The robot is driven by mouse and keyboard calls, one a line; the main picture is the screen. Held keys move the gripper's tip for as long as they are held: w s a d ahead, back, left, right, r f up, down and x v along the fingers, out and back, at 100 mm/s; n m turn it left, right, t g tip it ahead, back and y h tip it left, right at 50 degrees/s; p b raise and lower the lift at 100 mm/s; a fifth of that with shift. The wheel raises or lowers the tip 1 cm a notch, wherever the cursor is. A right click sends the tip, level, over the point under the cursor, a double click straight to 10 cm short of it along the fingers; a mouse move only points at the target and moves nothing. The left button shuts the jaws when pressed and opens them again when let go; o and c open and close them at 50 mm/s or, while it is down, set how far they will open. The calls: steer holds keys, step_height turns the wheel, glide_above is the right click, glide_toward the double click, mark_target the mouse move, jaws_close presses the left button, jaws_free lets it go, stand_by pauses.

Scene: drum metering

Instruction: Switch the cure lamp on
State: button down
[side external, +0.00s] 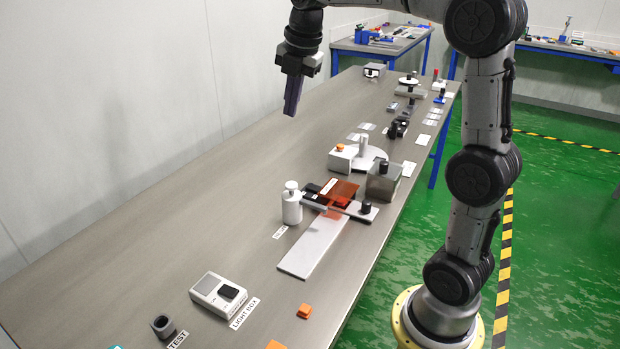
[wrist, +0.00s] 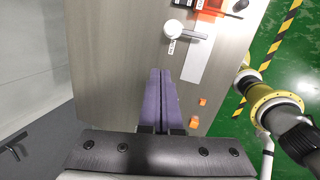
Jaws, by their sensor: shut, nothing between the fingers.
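My gripper (side external: 290,110) is shut and empty, with purple fingers pointing down, high above the left part of the bench. In the wrist view its fingers (wrist: 158,75) lie together over bare bench. I cannot read a cure lamp label. A white box with an orange button (side external: 340,148) stands beside a white round plate (side external: 370,160) at mid bench. An orange see-through plate (side external: 340,190) lies over a dark base; it shows partly in the wrist view (wrist: 209,9). A white unit with a black square (side external: 220,292) stands at the label "LIGHT BOX". My gripper touches none of these.
A white pump bottle (side external: 291,205) stands left of a long white strip (side external: 316,245). A grey box (side external: 382,182) stands at the right edge. A dark ring (side external: 162,325) and small orange block (side external: 304,311) lie nearer. The bench's left side is clear, beside the wall.

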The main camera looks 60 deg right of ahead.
steer(key=w+d+f+g, duration=0.2)
steer(key=w+d+f, duration=0.4)
steer(key=d+f, duration=0.3)
steer(key=m+g+y, duration=0.1)
glide_above(310, 186)
step_height(310, 186, down, 6)
steer(key=shift+f, duration=0.15)
step_height(310, 186, down, 14)
